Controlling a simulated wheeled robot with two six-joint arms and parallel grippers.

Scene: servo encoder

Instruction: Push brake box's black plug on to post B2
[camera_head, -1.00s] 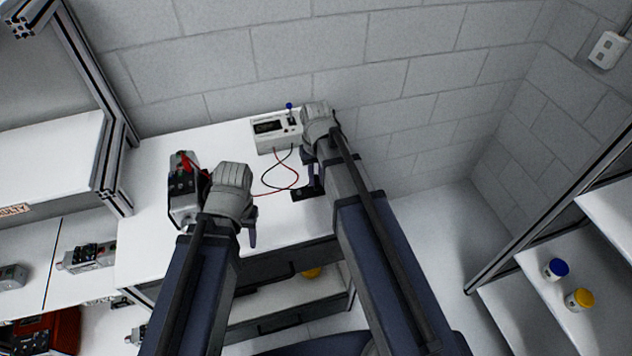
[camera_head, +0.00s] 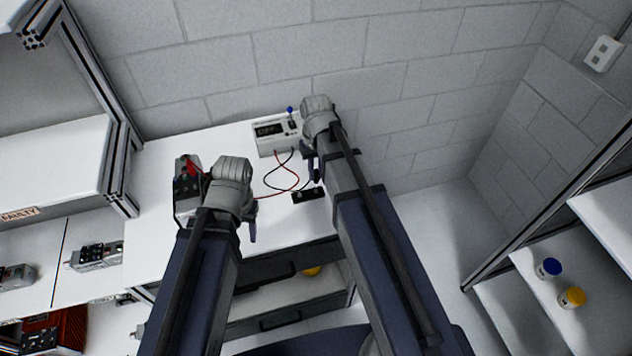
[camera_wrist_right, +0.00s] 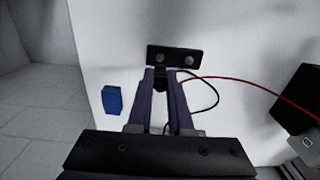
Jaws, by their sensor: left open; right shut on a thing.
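The white brake box (camera_head: 276,134) stands at the back of the table, with a red and a black lead running from its front. My right gripper is shut on the black plug (camera_wrist_right: 160,84); its fingers also show in the head view (camera_head: 312,166). The plug is by the near edge of a black terminal strip (camera_wrist_right: 173,57) with two silver posts; I cannot tell whether they touch. The strip also shows in the head view (camera_head: 307,196). Post labels are unreadable. My left gripper (camera_head: 250,222) is open beside the dark servo unit (camera_head: 186,188), its fingers partly hidden.
The red lead (camera_head: 271,194) runs across the table towards the servo unit. A blue block (camera_wrist_right: 112,100) is left of the fingers in the wrist view. Shelves with devices are at left; blue- and yellow-lidded jars (camera_head: 549,268) are at right. The table's front right is clear.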

